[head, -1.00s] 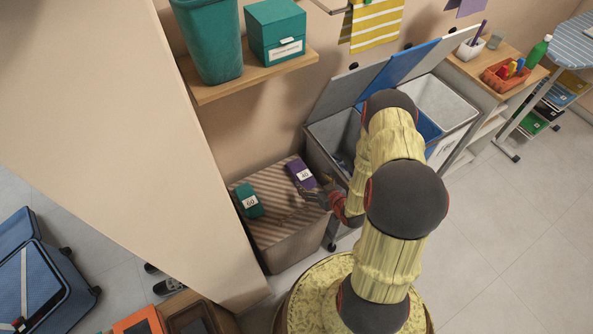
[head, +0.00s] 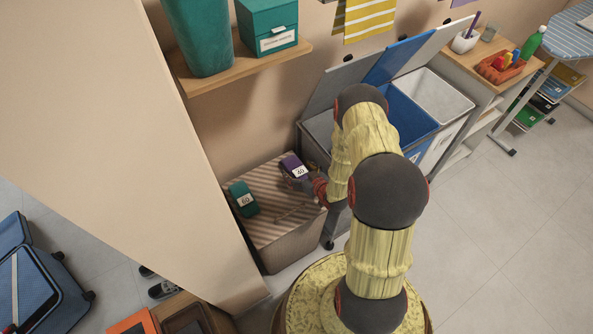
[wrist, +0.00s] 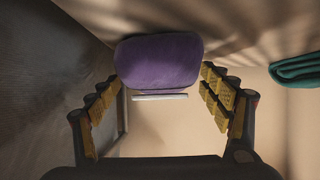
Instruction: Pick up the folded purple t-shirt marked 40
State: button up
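The folded purple t-shirt (head: 291,165), with a white tag reading 40, lies on the striped lid of a box. In the wrist view the purple t-shirt (wrist: 158,62) sits just ahead of and between my fingertips, with the tag's edge along its near side. My gripper (wrist: 161,90) is open, with yellow-padded fingers to either side of the shirt and bare space between them. In the head view my gripper (head: 307,186) is at the shirt's right front side and partly hides it.
A folded green item tagged 60 (head: 243,199) lies left on the same striped box (head: 268,226); it also shows at the wrist view's right edge (wrist: 296,69). Open laundry bins (head: 320,128) stand close right of the box. A wall panel is on the left, a shelf (head: 245,66) above.

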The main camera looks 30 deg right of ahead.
jog(key=shift+c, duration=1.2)
jog(key=c, duration=1)
